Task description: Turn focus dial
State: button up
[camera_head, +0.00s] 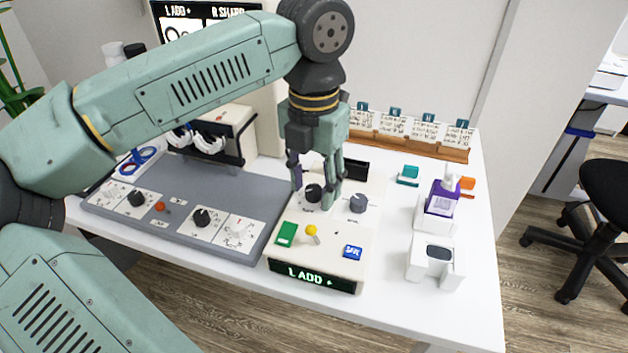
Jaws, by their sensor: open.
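A cream control box (332,238) stands on the white table, with a lit display (312,279) reading "L ADD +" on its front. A black dial (313,193) sits toward the back of its top. A grey dial (357,203) sits to the right of it. The labels by both are too small to read, so I cannot tell which is the focus dial. My gripper (316,192) points down over the black dial, open, with one finger on each side of it in the picture. I cannot tell whether the fingers touch it. The gripper partly hides the back of the box.
A grey panel (170,227) with more dials lies left of the box. A purple bottle (442,197) and white dispenser (435,262) stand right. The table's front right is clear.

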aim_at(314, 189)
notch_tip(314, 189, up, 12)
dwell(0.4)
